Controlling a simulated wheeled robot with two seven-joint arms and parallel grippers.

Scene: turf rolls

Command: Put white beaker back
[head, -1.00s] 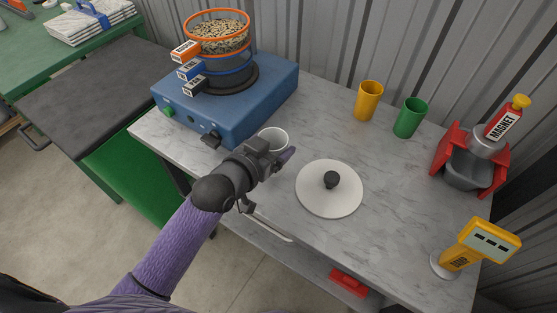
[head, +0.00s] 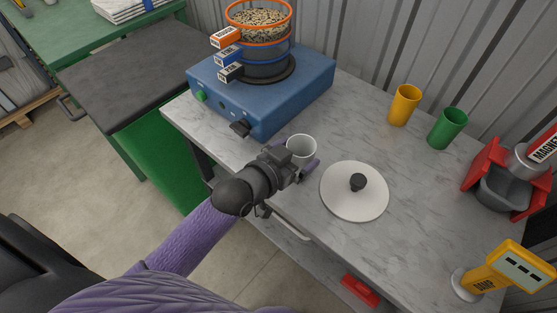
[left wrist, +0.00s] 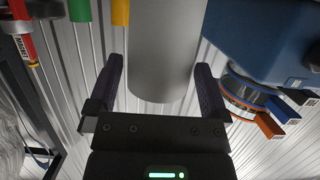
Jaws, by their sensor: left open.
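The white beaker (head: 301,149) stands upright on the marble-topped bench, in front of the blue sieve shaker. Its lower part is partly hidden by my left gripper (head: 308,168) in the head view. In the left wrist view the beaker (left wrist: 166,50) is large and grey in shade, between the two dark fingers of my left gripper (left wrist: 165,90). The fingers are open, one on each side of the beaker, with a gap visible on both sides. My right gripper is not in view.
The blue shaker (head: 290,95) carries stacked sieves. A white lid (head: 345,203) with a black knob lies right of the beaker. Yellow (head: 404,105) and green (head: 447,128) cups stand behind. A red-framed device (head: 500,178) and yellow meter (head: 500,272) are at the right.

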